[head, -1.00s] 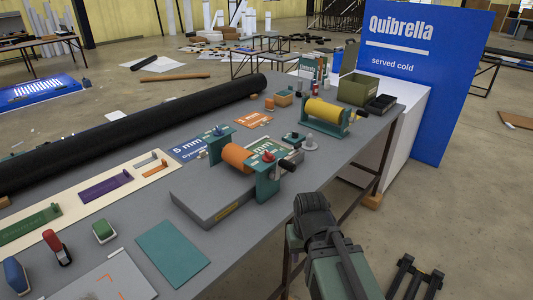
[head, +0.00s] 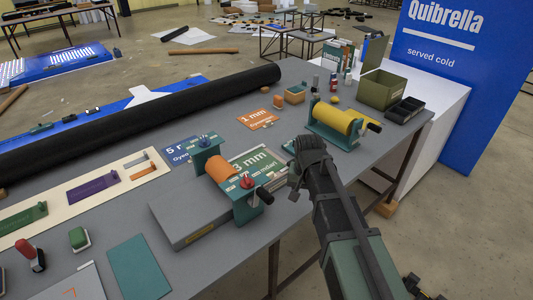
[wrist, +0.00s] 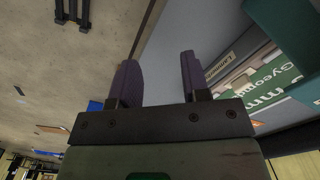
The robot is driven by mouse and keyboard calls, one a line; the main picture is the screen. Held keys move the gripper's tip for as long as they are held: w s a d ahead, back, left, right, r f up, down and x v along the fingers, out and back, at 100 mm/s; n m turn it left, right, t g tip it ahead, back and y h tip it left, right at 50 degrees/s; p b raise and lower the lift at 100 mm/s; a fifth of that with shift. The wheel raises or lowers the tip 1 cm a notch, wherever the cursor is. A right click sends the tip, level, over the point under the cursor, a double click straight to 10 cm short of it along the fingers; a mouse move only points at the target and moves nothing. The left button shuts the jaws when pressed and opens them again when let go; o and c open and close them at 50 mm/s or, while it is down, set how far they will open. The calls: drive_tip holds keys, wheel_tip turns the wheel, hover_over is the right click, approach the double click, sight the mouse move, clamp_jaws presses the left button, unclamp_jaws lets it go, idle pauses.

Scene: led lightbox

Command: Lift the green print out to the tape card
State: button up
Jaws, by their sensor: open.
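The green print (head: 262,163), lettered "3 mm", lies in the press with the orange roller (head: 221,169), partly hidden by the press frame. In the wrist view the green print (wrist: 265,97) lies right of my fingers, apart from them. A grey card with an orange corner mark (head: 82,284), seemingly the tape card, is cut off at the bottom left of the head view. My gripper (head: 298,172) is beside the table's right edge, close to the print's right end. In the wrist view my gripper (wrist: 158,78) is open and empty between two purple-grey fingers.
The press has a red knob (head: 247,181) and a dark handle (head: 264,195) on the near side. A yellow roller stand (head: 340,120) is just beyond my gripper. A teal sheet (head: 140,266) and a green-topped stamp (head: 79,238) lie left of the press.

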drive_tip(key=w+a+r+m+p, duration=0.3)
drive_tip(key=w+a+r, duration=0.1)
drive_tip(key=w+a, duration=0.35)
drive_tip(key=m, duration=0.4)
approach(268, 174)
wheel_tip(268, 174, down, 10)
drive_tip(key=b, duration=1)
drive_tip(key=shift+f, duration=0.2)
drive_tip(key=shift+s+r, duration=0.1)
drive_tip(key=shift+r, duration=0.15)
clamp_jaws()
